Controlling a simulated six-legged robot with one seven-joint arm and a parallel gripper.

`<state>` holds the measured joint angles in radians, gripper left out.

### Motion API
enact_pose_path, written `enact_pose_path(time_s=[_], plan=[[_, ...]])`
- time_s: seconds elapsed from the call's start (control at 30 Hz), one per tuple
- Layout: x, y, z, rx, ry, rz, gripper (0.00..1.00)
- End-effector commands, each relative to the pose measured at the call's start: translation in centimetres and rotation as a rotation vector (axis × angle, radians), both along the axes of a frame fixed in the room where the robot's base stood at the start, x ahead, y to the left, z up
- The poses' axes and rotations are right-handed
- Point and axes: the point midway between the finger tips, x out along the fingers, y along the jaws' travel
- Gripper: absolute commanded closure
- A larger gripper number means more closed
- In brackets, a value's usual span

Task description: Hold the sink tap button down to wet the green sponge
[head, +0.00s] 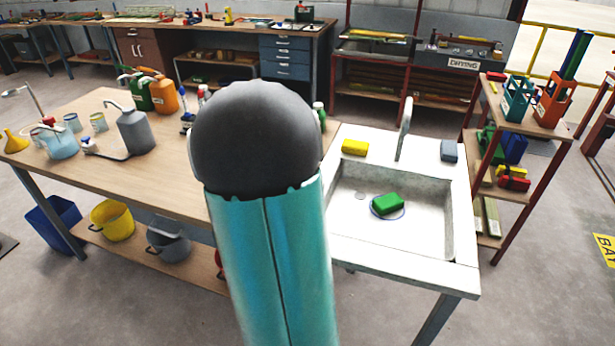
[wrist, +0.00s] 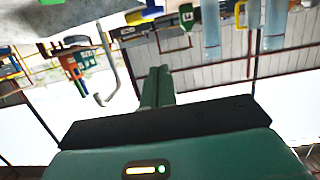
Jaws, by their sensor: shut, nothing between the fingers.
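The green sponge (head: 388,204) lies in the white sink basin (head: 432,225), on a round dark-rimmed spot; no water is seen on it. The grey tap (head: 404,130) rises from the sink's back ledge; I cannot make out its button for certain. The wrist view is upside down: a curved pipe, seemingly the tap (wrist: 112,65), hangs left of my gripper, and a green piece (wrist: 50,2), likely the sponge, shows at the top edge. My gripper (wrist: 158,72) is shut and empty, apart from the tap. In the head view my arm hides it.
A yellow sponge (head: 355,147) and a blue-grey block (head: 449,150) lie on the ledge either side of the tap. The wooden table (head: 95,105) holds bottles and a grey can (head: 135,130). A red-framed shelf (head: 530,125) with racks stands right of the sink.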

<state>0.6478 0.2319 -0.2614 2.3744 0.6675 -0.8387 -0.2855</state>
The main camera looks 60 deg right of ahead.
Motion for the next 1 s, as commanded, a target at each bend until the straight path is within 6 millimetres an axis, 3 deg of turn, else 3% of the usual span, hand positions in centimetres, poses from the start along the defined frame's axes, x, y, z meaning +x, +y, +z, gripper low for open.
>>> enact_pose_path(time_s=[0.37,0.6,1.0], plan=[[1.0,-7.3,-1.9,0.000,0.001,-0.003,1.00],[1.1,-7.2,-5.2,0.002,0.001,0.000,1.00],[1.1,-7.2,-5.8,0.000,0.000,0.001,1.00]])
